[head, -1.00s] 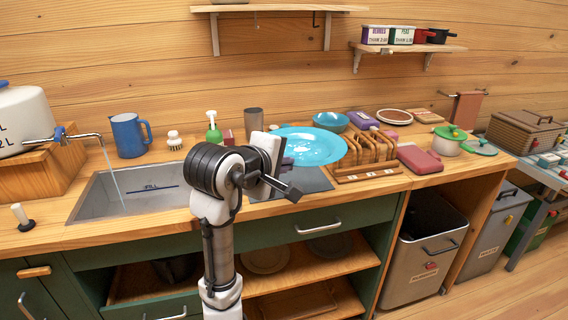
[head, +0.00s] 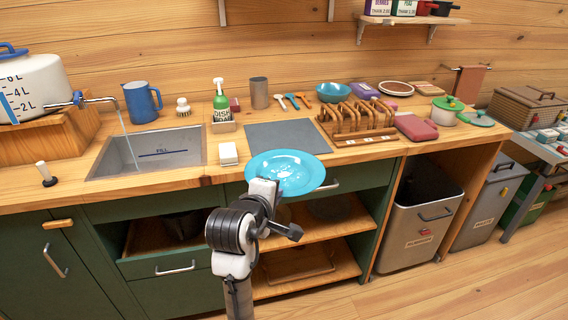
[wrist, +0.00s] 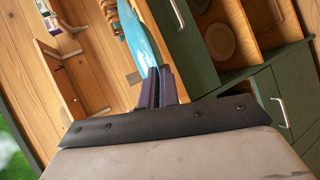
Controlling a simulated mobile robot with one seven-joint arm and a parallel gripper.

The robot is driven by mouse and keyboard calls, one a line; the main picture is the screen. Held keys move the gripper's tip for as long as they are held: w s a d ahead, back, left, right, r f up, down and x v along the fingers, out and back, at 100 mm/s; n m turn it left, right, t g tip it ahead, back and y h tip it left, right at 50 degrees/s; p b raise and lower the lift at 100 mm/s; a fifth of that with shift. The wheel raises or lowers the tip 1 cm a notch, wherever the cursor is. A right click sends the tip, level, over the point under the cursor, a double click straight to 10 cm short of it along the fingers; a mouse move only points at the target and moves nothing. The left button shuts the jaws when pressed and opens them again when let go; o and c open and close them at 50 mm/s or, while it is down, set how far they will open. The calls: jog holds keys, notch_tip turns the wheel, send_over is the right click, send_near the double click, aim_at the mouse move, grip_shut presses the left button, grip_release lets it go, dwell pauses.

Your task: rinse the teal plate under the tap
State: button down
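The teal plate (head: 290,171) is held out in front of the counter edge, roughly level in the head view. My gripper (wrist: 158,86) is shut on its rim in the wrist view, with the plate (wrist: 136,38) seen nearly edge-on between the two dark fingers. In the head view my arm hides the fingertips. The tap (head: 97,100) at the left runs a thin stream of water (head: 127,140) into the sink (head: 150,156). The plate is well to the right of the stream and apart from it.
A white block (head: 228,154) and a grey mat (head: 287,138) lie between sink and rack. A wooden rack (head: 358,122) stands right of the mat. A green soap bottle (head: 221,100) and blue jug (head: 141,102) stand behind.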

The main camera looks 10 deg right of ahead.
jog(key=a+f+n+y, duration=0.2)
jog(key=a+f, duration=0.1)
jog(key=f, duration=0.9)
jog(key=a+f+n+t+y, duration=0.1)
jog(key=a+f+n+y, duration=0.1)
jog(key=f, duration=1.1)
jog(key=a+f+n+t+y, duration=0.1)
jog(key=a+f, duration=0.3)
jog(key=f, duration=0.9)
jog(key=shift+s+a+n+y, duration=0.4)
jog(key=shift+n+y, duration=0.3)
jog(key=shift+y, duration=0.2)
